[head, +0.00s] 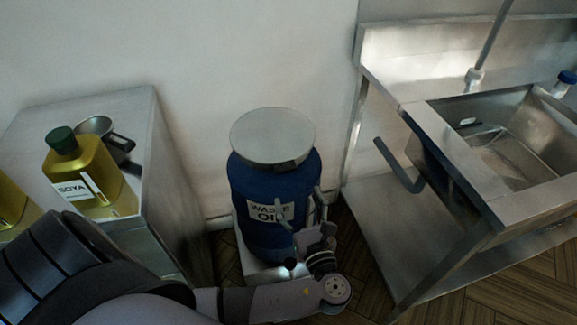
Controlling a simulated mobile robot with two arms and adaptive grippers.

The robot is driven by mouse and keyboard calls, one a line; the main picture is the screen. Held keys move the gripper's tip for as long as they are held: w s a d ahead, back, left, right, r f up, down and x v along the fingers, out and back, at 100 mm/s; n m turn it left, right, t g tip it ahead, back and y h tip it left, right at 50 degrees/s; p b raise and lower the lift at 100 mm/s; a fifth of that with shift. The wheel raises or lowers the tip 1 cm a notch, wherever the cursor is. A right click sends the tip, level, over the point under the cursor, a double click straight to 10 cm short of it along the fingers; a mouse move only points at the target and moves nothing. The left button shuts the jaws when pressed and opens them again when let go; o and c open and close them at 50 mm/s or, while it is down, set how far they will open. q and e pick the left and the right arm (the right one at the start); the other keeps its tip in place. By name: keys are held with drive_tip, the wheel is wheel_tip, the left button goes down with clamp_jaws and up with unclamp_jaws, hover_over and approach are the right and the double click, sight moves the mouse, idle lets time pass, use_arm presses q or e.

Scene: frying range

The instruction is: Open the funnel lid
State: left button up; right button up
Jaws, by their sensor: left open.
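The funnel lid (272,134) is a round grey metal disc. It lies flat and closed on top of a blue drum (270,190) labelled "WASTE OIL", which stands near the wall in the middle of the head view. My left gripper (301,204) is in front of the drum, at label height and below the lid. Its two fingers point up and are spread apart, with nothing seen between them. The gripper partly covers the label. I cannot tell whether the fingers touch the drum. My right gripper is not in view.
A metal cabinet (150,240) at the left carries a yellow soya oil bottle (88,185) with a green cap and a small metal funnel-like piece (95,126). A steel sink unit (455,150) stands at the right. Wooden floor shows between drum and sink.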

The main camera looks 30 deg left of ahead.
sight(287, 170)
use_arm(q)
drive_tip(key=x, duration=1.2)
drive_tip(key=shift+w+d, duration=0.1)
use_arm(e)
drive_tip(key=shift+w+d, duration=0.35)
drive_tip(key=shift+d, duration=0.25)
